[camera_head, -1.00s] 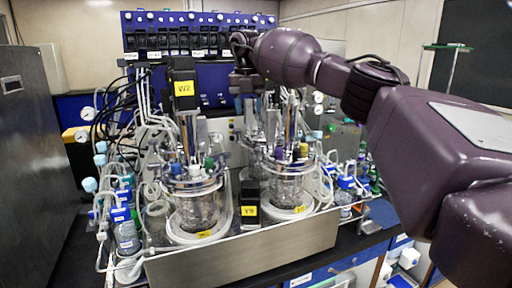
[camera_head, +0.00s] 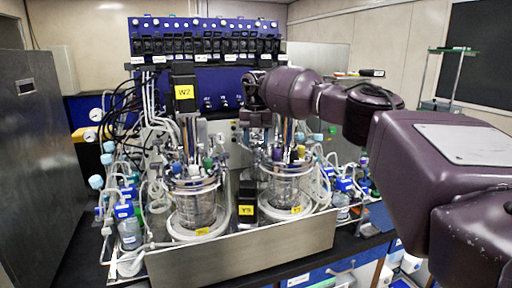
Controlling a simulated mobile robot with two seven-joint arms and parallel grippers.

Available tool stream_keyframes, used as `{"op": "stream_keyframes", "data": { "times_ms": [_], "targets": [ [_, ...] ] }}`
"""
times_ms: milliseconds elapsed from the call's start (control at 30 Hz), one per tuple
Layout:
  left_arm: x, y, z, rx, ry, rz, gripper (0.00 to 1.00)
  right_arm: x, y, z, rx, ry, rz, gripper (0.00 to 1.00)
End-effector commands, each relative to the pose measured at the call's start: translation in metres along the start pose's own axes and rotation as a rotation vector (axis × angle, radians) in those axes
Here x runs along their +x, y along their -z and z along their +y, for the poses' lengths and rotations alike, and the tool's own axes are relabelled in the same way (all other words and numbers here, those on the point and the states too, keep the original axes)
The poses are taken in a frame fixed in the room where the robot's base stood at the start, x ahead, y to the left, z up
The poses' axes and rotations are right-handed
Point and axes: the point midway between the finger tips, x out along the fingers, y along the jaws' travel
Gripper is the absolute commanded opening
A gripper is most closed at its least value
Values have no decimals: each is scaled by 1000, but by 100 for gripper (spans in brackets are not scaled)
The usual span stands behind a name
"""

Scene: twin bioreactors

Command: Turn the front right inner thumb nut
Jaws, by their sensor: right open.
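Two glass bioreactor vessels with metal lids stand in a steel tray (camera_head: 240,255): the front left vessel (camera_head: 197,208) and the front right vessel (camera_head: 286,188). Metal posts, tubes and coloured caps crowd both lids. The thumb nuts are too small to pick out. My right gripper (camera_head: 258,143) comes in from the right and points down, open, just above the left part of the front right vessel's lid. I cannot tell whether its fingers touch anything. The gripper hides part of the equipment behind it. My left gripper is not in view.
A blue control rack (camera_head: 205,45) stands behind the vessels. A black box with a yellow label (camera_head: 247,200) stands between them. Bottles with blue caps (camera_head: 130,232) and loose tubing crowd the left side. More bottles (camera_head: 344,200) stand at the right. A dark cabinet (camera_head: 40,150) bounds the left.

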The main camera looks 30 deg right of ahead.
Motion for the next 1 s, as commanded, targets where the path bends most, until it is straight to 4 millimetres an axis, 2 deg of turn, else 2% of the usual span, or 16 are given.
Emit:
{"op": "stream_keyframes", "data": {
  "times_ms": [200,633,900,933,1000],
  "targets": [
    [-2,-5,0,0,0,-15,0,24,0,0,-1,0,1,47],
    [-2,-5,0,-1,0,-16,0,31,0,0,-1,-1,0,45],
    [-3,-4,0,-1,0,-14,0,30,0,0,-1,-1,0,4],
    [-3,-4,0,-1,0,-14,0,30,0,0,-1,-1,0,0],
    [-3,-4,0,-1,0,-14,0,30,0,0,-2,-1,0,0]
  ]
}}
